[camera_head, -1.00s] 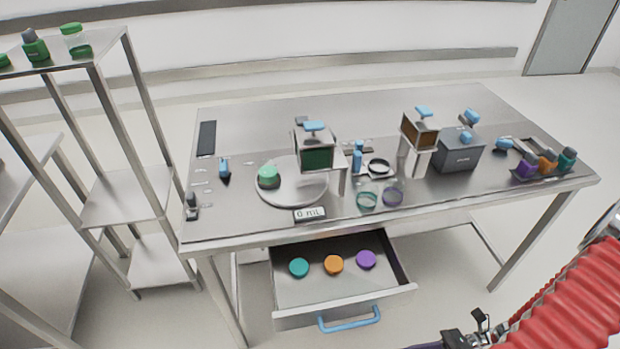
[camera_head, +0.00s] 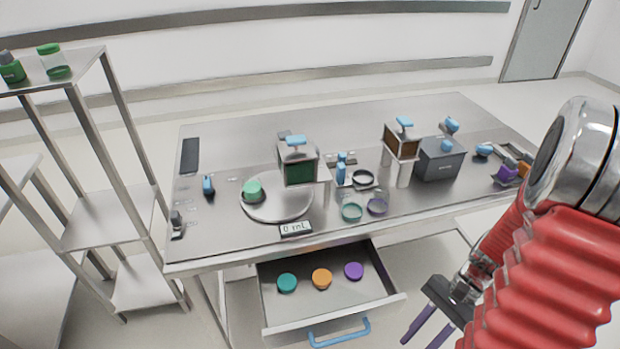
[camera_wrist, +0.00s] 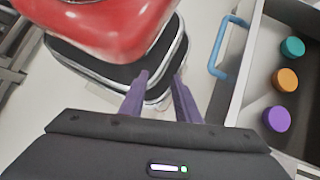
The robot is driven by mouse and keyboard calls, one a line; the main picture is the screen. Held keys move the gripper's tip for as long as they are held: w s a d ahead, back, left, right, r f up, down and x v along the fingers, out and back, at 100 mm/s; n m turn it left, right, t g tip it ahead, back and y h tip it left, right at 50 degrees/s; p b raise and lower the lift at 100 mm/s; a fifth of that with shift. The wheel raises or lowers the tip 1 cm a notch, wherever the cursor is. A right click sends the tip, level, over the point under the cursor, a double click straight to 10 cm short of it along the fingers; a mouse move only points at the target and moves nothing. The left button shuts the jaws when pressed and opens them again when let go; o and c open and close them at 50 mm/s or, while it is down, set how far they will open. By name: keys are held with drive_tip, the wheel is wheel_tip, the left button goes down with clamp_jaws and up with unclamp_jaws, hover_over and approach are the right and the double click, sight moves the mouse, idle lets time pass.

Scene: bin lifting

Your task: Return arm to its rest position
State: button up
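My gripper (camera_head: 424,328) hangs at the lower right of the head view, to the right of the open drawer and in front of the table. Its two purple fingers are apart with nothing between them. In the wrist view the fingers (camera_wrist: 158,95) point toward my own red and black base, spread and empty. My red ribbed arm fills the right side of the head view and covers the table's right front corner.
The open drawer (camera_head: 285,331) with a blue handle (camera_head: 340,331) holds teal (camera_head: 287,283), orange (camera_head: 322,278) and purple (camera_head: 353,270) discs. The steel table (camera_head: 235,232) carries lab devices. A steel shelf (camera_head: 105,222) stands left. Floor between shelf and drawer is clear.

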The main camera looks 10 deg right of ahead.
drive_tip(key=w+a+r+n+t+h, duration=0.2)
drive_tip(key=w+r+n+h, duration=0.1)
drive_tip(key=r+n, duration=0.3)
drive_tip(key=w+a+r+n+t+h, duration=0.1)
drive_tip(key=w+r+n+h, duration=0.25)
drive_tip(key=r, duration=0.45)
drive_tip(key=a+r+n+t, duration=0.4)
drive_tip(key=a+r+t, duration=0.1)
drive_tip(key=a+r, duration=0.6)
drive_tip(key=shift+r+n+t, duration=0.3)
drive_tip(key=shift+r+n, duration=0.05)
drive_tip(key=shift+r, duration=0.05)
